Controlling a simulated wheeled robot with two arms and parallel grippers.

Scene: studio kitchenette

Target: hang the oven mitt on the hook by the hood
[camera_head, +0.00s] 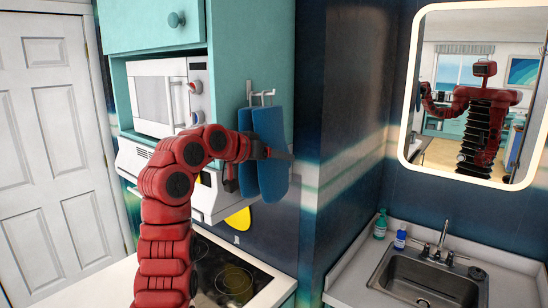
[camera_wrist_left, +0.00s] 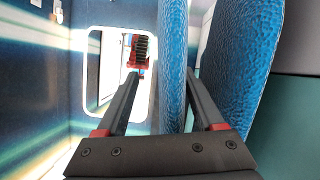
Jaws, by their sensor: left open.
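The blue oven mitt (camera_head: 270,128) hangs upright at the hook (camera_head: 262,94), on the teal cabinet side by the hood (camera_head: 213,203). It shows as two blue panels side by side; I cannot tell whether they are one mitt or two pieces. Contact is unclear. My right gripper shows only in the mirror, too small to read.
A microwave (camera_head: 160,97) sits in the cabinet left of the mitt. A cooktop (camera_head: 232,279) lies below, with a yellow round item (camera_head: 238,219) above it. A dark wall corner stands close right of the mitt. A sink (camera_head: 428,281) and mirror (camera_head: 478,45) are further right.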

